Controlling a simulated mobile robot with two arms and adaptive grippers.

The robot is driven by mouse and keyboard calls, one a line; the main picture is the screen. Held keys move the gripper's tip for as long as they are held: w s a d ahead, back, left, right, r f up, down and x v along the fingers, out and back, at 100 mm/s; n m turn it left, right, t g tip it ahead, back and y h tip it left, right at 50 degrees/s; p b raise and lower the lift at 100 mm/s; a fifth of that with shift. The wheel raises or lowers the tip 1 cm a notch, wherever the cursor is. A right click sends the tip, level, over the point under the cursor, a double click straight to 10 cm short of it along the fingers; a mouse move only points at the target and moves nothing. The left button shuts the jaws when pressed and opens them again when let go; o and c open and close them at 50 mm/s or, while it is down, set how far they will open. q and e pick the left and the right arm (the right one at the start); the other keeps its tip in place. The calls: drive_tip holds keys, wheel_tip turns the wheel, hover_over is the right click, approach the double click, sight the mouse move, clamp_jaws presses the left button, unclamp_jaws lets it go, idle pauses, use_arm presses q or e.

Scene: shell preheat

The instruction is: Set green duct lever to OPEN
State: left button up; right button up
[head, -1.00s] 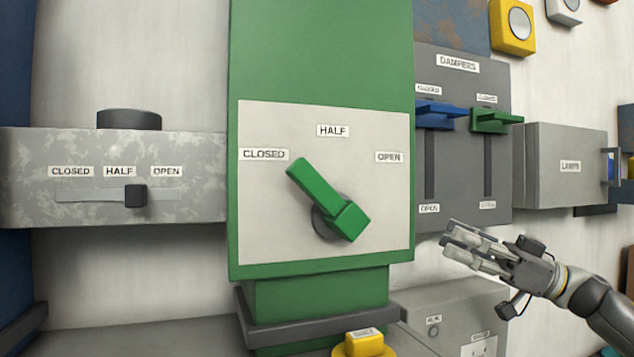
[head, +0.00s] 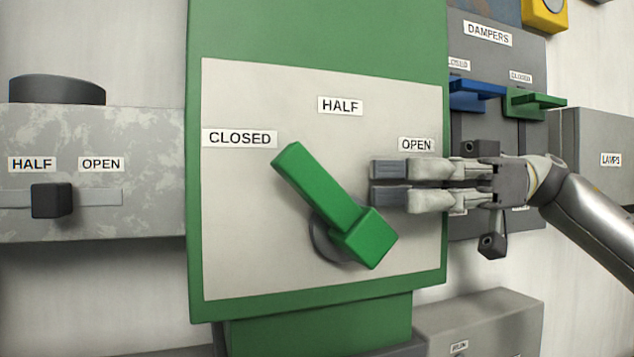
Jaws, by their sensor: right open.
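The green duct lever (head: 325,192) is mounted on a light grey plate (head: 260,265) on a green duct (head: 320,30). Its long arm points up and left, toward the CLOSED label (head: 240,138). The HALF label (head: 340,105) is at the top and the OPEN label (head: 416,145) at the right. My right gripper (head: 388,183) is open and empty, its fingers pointing left in front of the plate, just below the OPEN label. In the picture its fingertips are right of the lever, with a gap to the lever's arm. My left gripper is not in view.
At the right, a DAMPERS panel (head: 488,35) carries a blue handle (head: 478,88) and a green handle (head: 530,102), close above my right gripper. A grey box with a black slider (head: 52,200) is at the left. A LAMPS box (head: 600,165) is at far right.

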sight(318, 211)
drive_tip(key=p+x, duration=0.2)
drive_tip(key=x, duration=0.7)
drive_tip(key=shift+s+d, duration=0.1)
drive_tip(key=shift+s+a, duration=0.2)
drive_tip(key=shift+a, duration=0.45)
drive_tip(key=shift+c, duration=0.4)
clamp_jaws()
